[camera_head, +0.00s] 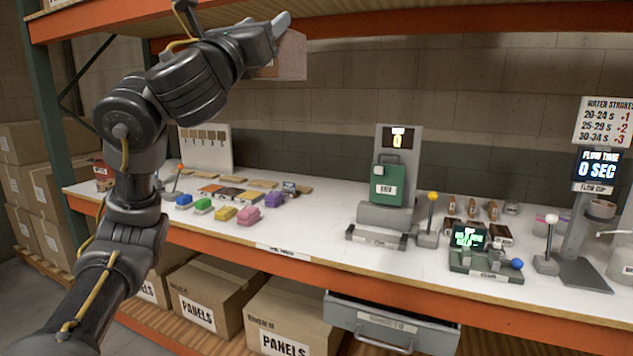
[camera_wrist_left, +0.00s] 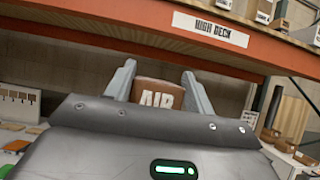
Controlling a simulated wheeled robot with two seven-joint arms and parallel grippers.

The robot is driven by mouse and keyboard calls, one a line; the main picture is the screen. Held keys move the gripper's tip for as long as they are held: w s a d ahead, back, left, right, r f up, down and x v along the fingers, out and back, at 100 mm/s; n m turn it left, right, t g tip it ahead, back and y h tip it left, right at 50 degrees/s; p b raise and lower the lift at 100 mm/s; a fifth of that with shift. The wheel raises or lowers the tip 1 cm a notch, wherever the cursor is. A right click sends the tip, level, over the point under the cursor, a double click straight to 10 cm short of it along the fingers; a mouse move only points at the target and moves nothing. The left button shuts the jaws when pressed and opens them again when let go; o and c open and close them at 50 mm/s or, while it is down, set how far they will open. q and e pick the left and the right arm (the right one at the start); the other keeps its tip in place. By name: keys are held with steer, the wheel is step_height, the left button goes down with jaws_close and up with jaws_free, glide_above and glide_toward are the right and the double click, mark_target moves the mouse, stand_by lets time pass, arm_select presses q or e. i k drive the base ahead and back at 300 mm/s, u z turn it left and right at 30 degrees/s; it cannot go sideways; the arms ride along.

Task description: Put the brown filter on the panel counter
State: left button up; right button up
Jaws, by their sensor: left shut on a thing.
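My left gripper (camera_head: 282,30) is raised high near the upper shelf. It is shut on a brown block-shaped filter (camera_head: 292,56), whose pale side shows in the head view. In the left wrist view the brown filter (camera_wrist_left: 158,94) has a white "AIR" label and sits between the two grey fingers of my left gripper (camera_wrist_left: 160,85). The white counter (camera_head: 322,236) is well below the filter, with a small front label too small to read surely. My right gripper is not in view.
Coloured blocks (camera_head: 225,213) and flat panels stand on the counter's left part. An orange shelf beam (camera_head: 420,38) runs overhead, and a grey drawer (camera_head: 390,322) juts out below. Bare counter lies at front centre.

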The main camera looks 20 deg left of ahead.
mark_target(302, 228)
steer(key=u, duration=0.05)
steer(key=i, duration=1)
steer(key=z, duration=0.05)
